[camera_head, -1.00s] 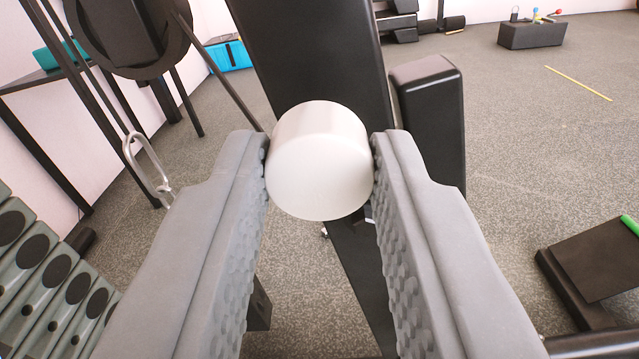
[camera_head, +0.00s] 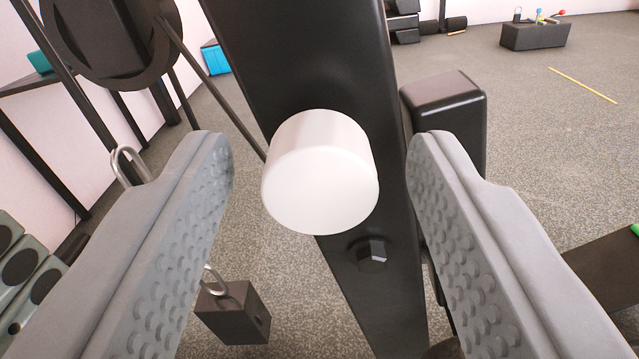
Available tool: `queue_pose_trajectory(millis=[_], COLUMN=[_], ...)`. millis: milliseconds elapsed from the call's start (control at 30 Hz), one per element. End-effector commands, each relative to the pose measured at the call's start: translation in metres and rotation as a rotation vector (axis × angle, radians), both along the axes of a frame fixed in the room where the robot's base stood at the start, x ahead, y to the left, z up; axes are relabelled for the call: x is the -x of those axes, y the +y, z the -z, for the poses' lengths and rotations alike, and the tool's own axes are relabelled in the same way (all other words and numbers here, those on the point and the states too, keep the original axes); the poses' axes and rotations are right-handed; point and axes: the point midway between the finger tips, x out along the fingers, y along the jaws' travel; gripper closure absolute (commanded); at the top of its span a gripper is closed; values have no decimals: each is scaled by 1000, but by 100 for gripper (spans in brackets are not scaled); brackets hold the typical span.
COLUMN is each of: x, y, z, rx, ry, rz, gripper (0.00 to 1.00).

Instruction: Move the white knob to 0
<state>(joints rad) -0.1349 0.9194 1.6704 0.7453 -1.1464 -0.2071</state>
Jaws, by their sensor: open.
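The white knob (camera_head: 320,178) is a smooth cylinder in the middle of the view. It sticks out toward me from a black upright post (camera_head: 300,60). My gripper (camera_head: 321,150) is open, with one grey dimpled finger to the left of the knob and one to the right. There is a clear gap between the knob and each finger. I see no number or scale marks on the knob or post, so its setting cannot be read.
A black box-shaped part (camera_head: 447,105) stands just right of the post. A hex bolt (camera_head: 371,255) sits below the knob. A black wheel (camera_head: 110,40) is at upper left. Open floor (camera_head: 540,140) lies to the right.

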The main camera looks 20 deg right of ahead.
Motion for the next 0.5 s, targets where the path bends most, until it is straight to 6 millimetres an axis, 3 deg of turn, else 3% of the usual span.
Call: queue_pose_trajectory(millis=[233,500], x=[16,61], y=[10,37], z=[0,0], rx=[0,0], ry=[1,1], rz=[-1,-1], gripper=[51,51])
